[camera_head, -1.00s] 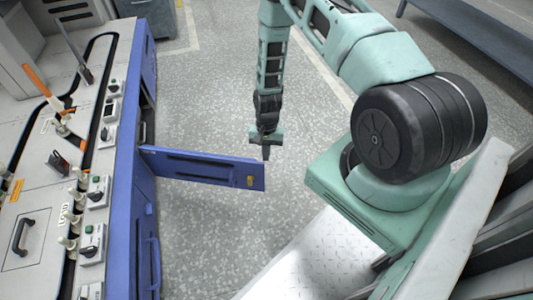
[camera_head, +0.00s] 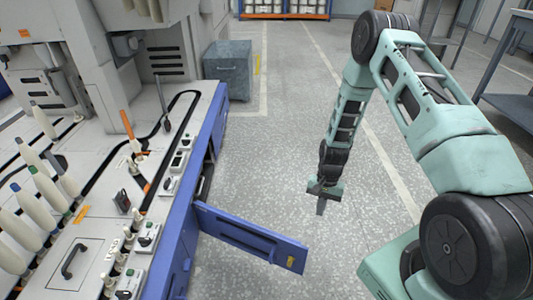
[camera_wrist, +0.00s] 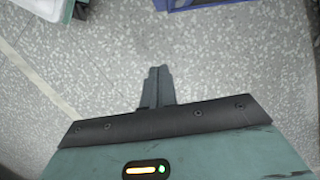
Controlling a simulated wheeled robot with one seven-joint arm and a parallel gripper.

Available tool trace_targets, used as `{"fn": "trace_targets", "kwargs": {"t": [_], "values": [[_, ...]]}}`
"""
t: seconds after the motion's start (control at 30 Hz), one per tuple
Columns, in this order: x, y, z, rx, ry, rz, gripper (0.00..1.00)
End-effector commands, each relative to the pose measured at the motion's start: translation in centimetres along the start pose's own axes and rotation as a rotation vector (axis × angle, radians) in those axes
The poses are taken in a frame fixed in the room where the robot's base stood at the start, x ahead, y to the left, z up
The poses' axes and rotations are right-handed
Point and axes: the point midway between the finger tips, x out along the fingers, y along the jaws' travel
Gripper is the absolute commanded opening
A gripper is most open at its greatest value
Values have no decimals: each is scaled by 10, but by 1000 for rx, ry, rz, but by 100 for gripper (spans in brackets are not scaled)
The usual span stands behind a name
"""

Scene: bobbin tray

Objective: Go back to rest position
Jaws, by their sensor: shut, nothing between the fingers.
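My gripper (camera_head: 321,203) hangs pointing down over the open floor in the head view, to the right of the machine and behind the open blue door. Its fingers are together and empty in the wrist view (camera_wrist: 157,80), with only speckled floor beyond them. It touches nothing. My arm reaches up from the lower right, bends at the top and comes down to the gripper.
The blue door (camera_head: 250,238) of the machine (camera_head: 92,228) stands open into the floor space. Bobbins (camera_head: 40,195) stand at the left. A grey bin (camera_head: 229,70) is at the back, a blue-grey table (camera_head: 510,100) at the right. The middle floor is clear.

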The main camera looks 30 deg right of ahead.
Motion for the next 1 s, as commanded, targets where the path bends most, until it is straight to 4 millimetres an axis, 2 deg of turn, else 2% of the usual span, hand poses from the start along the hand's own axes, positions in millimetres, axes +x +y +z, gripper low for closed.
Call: {"fn": "trace_targets", "kwargs": {"t": [0.17, 0.27, 0.37, 0.47, 0.5, 0.57, 0.6, 0.7, 0.8, 0.9, 1.0], "values": [[-3, -3, 1, -8, 1, -1, 0], [-21, -20, 12, -62, 9, -6, 0], [-54, -50, 38, -174, 20, -13, 0], [-95, -84, 81, -329, 34, -17, 0], [-111, -95, 101, -395, 38, -17, 0], [-133, -108, 131, -491, 46, -15, 0], [-146, -116, 153, -557, 51, -13, 0], [-176, -125, 207, -721, 67, -3, 0], [-202, -124, 262, -887, 84, 13, 0], [-222, -113, 311, -1047, 104, 34, 0], [-235, -97, 349, -1180, 125, 56, 0]]}}
